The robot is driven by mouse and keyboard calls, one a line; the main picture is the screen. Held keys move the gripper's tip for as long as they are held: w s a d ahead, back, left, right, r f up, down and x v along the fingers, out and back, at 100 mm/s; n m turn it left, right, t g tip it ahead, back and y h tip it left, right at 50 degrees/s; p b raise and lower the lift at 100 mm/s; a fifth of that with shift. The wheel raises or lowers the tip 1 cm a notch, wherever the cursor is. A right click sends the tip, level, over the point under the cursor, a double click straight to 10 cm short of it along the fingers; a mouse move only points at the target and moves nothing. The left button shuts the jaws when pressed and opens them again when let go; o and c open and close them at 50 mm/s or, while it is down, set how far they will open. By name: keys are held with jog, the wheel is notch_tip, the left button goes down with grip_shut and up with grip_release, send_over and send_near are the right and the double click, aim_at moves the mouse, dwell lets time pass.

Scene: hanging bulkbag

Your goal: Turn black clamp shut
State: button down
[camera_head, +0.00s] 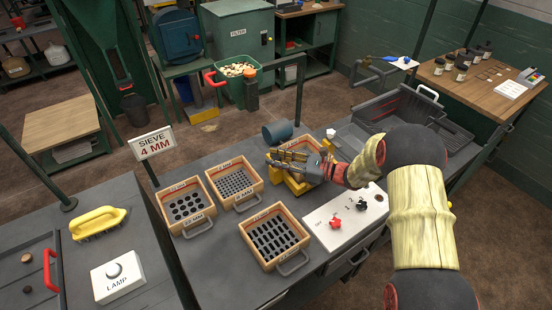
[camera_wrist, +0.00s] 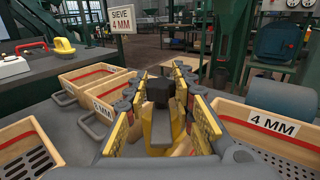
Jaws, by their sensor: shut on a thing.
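My gripper (camera_head: 273,160) reaches over the middle of the grey bench from the right. In the wrist view its two yellow-and-black fingers (camera_wrist: 158,95) stand on either side of a black knob-like clamp (camera_wrist: 157,88) and are shut on it. The clamp sits on top of a yellow bracket (camera_wrist: 158,130) between the fingers. In the head view the gripper hides the clamp, and part of a yellow mount (camera_head: 296,187) shows beneath. Whether the clamp is turned shut cannot be told.
Wooden sieve boxes (camera_head: 274,236) stand left of and in front of my gripper. A white panel (camera_head: 346,222) with a red knob and a black knob lies at its right front. A blue-grey cylinder (camera_head: 277,131) lies behind it. A 4 MM sieve box (camera_wrist: 276,122) is close at right in the wrist view.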

jog(key=c, duration=1.5)
grip_release()
jog(key=v, duration=1.2)
